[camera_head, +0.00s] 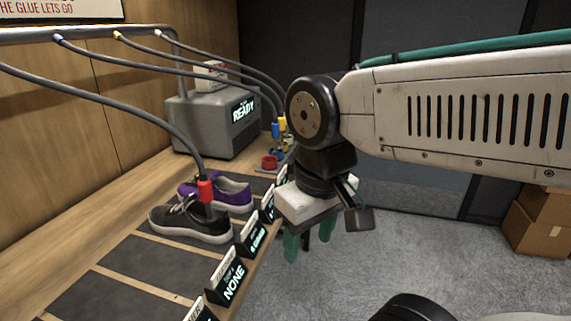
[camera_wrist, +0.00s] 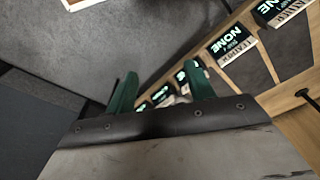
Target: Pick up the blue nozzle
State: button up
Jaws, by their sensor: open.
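My gripper (camera_head: 304,246) hangs beyond the bench's right edge, over the floor, pointing down. It is well nearer than the blue nozzle and not touching anything. Its green fingers are apart and empty, and they also show in the wrist view (camera_wrist: 163,92). I cannot make out the blue nozzle in the wrist view.
Label signs (camera_head: 229,282) line the bench's right edge. The grey machine (camera_head: 213,125) reads READY. Cardboard boxes (camera_head: 537,228) sit far right. The floor is open.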

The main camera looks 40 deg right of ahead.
aim_at(276, 126)
jog(key=z, duration=1.85)
jog(key=i, duration=1.8)
jog(key=u, duration=2.9)
